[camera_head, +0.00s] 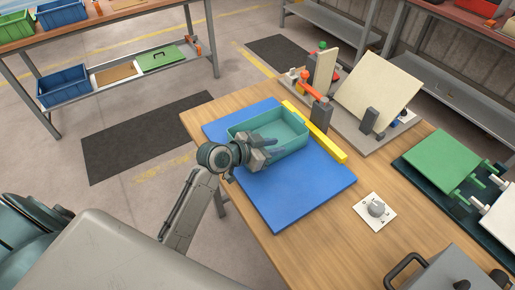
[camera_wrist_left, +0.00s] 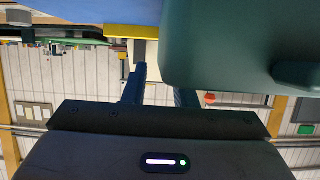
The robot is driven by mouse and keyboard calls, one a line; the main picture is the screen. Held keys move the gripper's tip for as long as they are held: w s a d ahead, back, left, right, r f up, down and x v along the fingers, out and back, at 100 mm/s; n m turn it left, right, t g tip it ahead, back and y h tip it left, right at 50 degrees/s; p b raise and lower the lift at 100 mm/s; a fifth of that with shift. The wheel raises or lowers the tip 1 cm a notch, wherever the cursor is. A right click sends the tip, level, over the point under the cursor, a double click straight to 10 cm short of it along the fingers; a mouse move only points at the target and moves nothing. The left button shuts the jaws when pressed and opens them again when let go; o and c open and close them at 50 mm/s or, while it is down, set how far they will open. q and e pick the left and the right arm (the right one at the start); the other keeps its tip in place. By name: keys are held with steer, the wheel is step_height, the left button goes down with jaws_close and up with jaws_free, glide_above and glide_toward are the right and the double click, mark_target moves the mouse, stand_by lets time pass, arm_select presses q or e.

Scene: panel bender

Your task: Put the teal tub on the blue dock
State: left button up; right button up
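The teal tub (camera_head: 288,132) is an open rectangular box. In the head view it appears to sit on the back part of the blue dock (camera_head: 305,190), a flat blue mat on the wooden table. My left gripper (camera_head: 268,150) is at the tub's near left side, its fingers over the rim. In the left wrist view the tub (camera_wrist_left: 235,45) fills the upper right and hides the end of one finger. The fingers of my left gripper (camera_wrist_left: 160,85) stand apart there, with no wall seen clamped between them. My right gripper is not in view.
A yellow bar (camera_head: 315,132) runs along the dock's back edge. Behind it stands a fixture with a tilted cream panel (camera_head: 378,92). A dial plate (camera_head: 375,209) and a green panel (camera_head: 440,160) are to the right. The dock's front part is bare.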

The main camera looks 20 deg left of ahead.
arm_select(q)
steer(key=b+v, duration=0.2)
steer(key=v, duration=0.9)
steer(key=shift+f, duration=0.15)
